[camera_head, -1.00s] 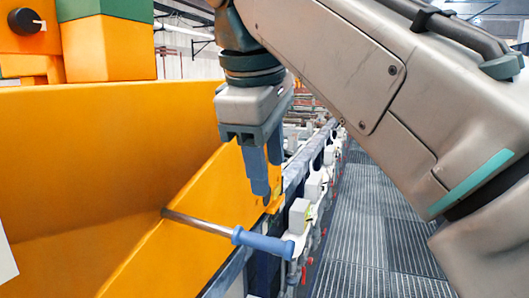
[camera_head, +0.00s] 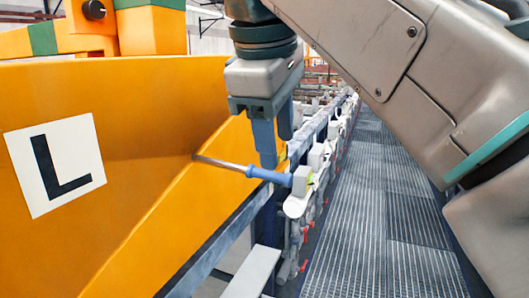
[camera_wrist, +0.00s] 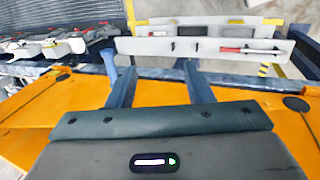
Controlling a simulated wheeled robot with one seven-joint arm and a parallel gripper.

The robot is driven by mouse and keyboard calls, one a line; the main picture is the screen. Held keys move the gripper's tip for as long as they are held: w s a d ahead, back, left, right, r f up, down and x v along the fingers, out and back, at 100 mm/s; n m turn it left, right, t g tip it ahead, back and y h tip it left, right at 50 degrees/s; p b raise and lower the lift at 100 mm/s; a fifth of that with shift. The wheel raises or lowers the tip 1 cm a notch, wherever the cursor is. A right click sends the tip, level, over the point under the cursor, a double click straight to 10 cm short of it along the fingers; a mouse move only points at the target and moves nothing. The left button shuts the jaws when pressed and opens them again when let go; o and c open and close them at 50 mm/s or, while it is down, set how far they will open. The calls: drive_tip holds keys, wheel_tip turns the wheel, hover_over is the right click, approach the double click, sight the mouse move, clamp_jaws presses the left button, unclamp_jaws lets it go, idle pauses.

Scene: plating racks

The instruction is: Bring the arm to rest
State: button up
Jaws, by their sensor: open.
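My arm reaches in from the upper right in the head view and bends down to my gripper (camera_head: 277,150). Its two blue-grey fingers point downward, apart and empty. A lever with a metal rod and a blue handle (camera_head: 268,176) sticks out from the orange panel just below the fingers; in this view the near fingertip overlaps it, and I cannot tell whether they touch. In the wrist view my gripper (camera_wrist: 158,72) has its fingers spread with nothing between them. A blue rod-like piece (camera_wrist: 110,65), probably the handle, stands beside the left finger.
A large orange panel (camera_head: 150,100) with a white "L" sign (camera_head: 55,165) fills the left. A row of racks with white blocks (camera_head: 303,180) runs away behind the gripper. The grated walkway (camera_head: 375,220) on the right is clear. A pale tool tray (camera_wrist: 200,48) lies beyond the fingers.

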drive_tip(key=w+d+f+m, duration=0.1)
drive_tip(key=d+f+m, duration=0.2)
drive_tip(key=f, duration=0.5)
drive_tip(key=w+d+f+m, duration=0.2)
drive_tip(key=d+f+m, duration=0.1)
drive_tip(key=f, duration=0.5)
drive_tip(key=shift+d+f+y, duration=0.3)
drive_tip(key=shift+d+f, duration=0.1)
drive_tip(key=shift+d, duration=0.35)
drive_tip(key=s+d+f+m, duration=0.2)
drive_tip(key=f, duration=0.4)
drive_tip(key=s+d+f+m, duration=0.1)
drive_tip(key=d+f+m, duration=0.1)
drive_tip(key=f, duration=0.3)
drive_tip(key=s+d+f+m, duration=0.2)
drive_tip(key=f+m, duration=0.1)
drive_tip(key=f, duration=0.3)
drive_tip(key=shift+s+f+y, duration=0.35)
drive_tip(key=shift+y, duration=0.05)
drive_tip(key=shift+c, duration=0.7)
drive_tip(key=shift+s+f, duration=0.15)
drive_tip(key=shift+f, duration=0.1)
drive_tip(key=shift+c, duration=0.2)
drive_tip(key=shift+d+m, duration=0.25)
drive_tip(key=shift+m, duration=0.05)
